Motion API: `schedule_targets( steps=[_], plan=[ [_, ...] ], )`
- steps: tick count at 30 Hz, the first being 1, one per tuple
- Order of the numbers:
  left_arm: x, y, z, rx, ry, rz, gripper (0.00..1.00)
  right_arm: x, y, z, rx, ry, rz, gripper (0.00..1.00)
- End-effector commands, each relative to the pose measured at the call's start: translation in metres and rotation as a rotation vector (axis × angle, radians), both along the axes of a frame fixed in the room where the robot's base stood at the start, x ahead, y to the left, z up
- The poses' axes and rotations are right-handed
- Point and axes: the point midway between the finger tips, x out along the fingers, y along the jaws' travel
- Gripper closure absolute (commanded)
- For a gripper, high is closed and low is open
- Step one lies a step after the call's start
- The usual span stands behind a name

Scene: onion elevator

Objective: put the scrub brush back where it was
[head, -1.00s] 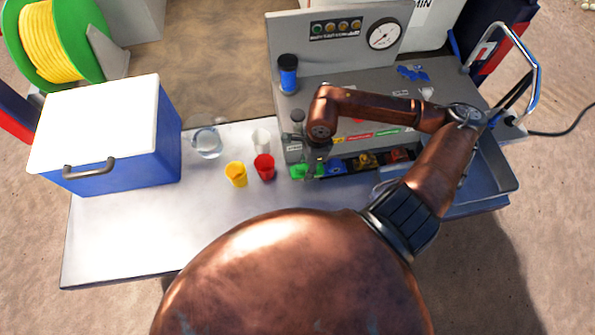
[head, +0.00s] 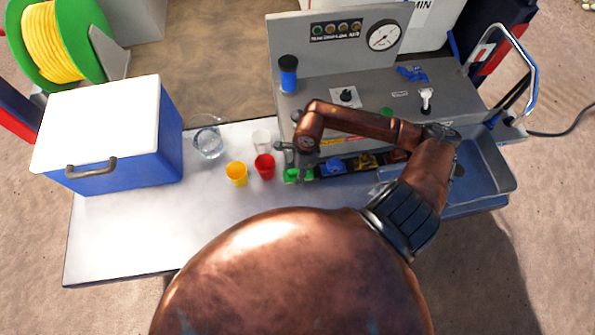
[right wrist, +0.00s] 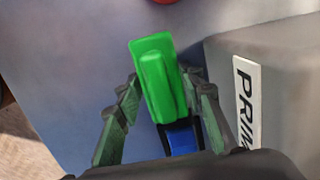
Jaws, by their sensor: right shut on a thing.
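The scrub brush appears to be the green piece (head: 298,175) at the front left corner of the grey machine. In the right wrist view the green brush (right wrist: 158,80) has a raised ridge and sits between the fingers of my right gripper (right wrist: 160,105). My right gripper, small in the head view (head: 290,158), is shut on it. A blue piece (right wrist: 182,138) shows just below the brush in the wrist view; I cannot tell whether it is part of it. My left gripper is not in view.
Red (head: 264,167) and yellow (head: 237,174) cups and a glass jug (head: 208,143) stand left. A blue cooler (head: 110,150) is farther left. The table front (head: 130,235) is clear.

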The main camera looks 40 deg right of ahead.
Motion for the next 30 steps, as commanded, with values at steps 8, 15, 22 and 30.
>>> schedule_targets(
  steps=[8,15,22,30],
  plan=[
    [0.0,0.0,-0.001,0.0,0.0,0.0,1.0,0.0,0.0,-0.001,0.0,0.001,0.0,0.49],
    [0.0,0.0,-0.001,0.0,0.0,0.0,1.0,0.0,0.0,-0.001,0.0,0.001,0.0,0.47],
    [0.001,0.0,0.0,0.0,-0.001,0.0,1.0,0.0,-0.001,0.012,0.0,-0.002,0.002,0.47],
    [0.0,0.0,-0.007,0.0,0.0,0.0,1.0,-0.003,-0.008,0.066,-0.003,-0.003,0.001,0.47]
  ],
)
